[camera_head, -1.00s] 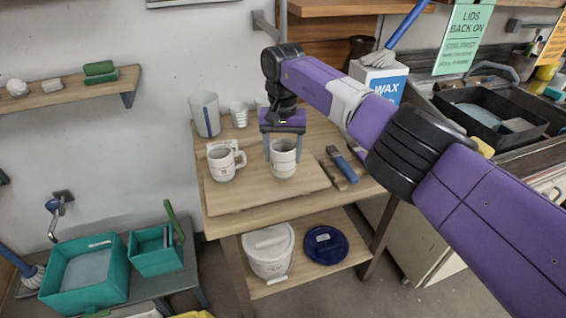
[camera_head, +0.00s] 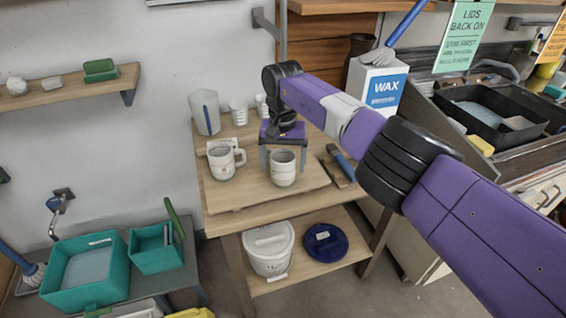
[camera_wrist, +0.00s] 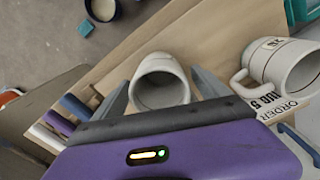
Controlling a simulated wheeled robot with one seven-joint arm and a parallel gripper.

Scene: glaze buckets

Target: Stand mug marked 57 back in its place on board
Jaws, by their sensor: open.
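A white mug (camera_head: 283,170) stands upright on the wooden board (camera_head: 240,200), right of centre. My gripper (camera_head: 283,160) is open above and around it, one finger on each side of its upper part. In the wrist view the same mug (camera_wrist: 161,88) shows its open, empty mouth between the two spread fingers (camera_wrist: 160,92). I cannot read a number on it. A second white mug (camera_head: 224,162) with a handle stands on the board to the left. It also shows in the wrist view (camera_wrist: 285,62) with a dark mark that I cannot make out.
A printed card (camera_wrist: 265,107) lies by the second mug, partly hidden. A blue-handled tool (camera_head: 341,163) lies right of the board. Pale cups (camera_head: 205,113) stand behind, and a wax box (camera_head: 378,86) is at the back right. The board's front strip is bare.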

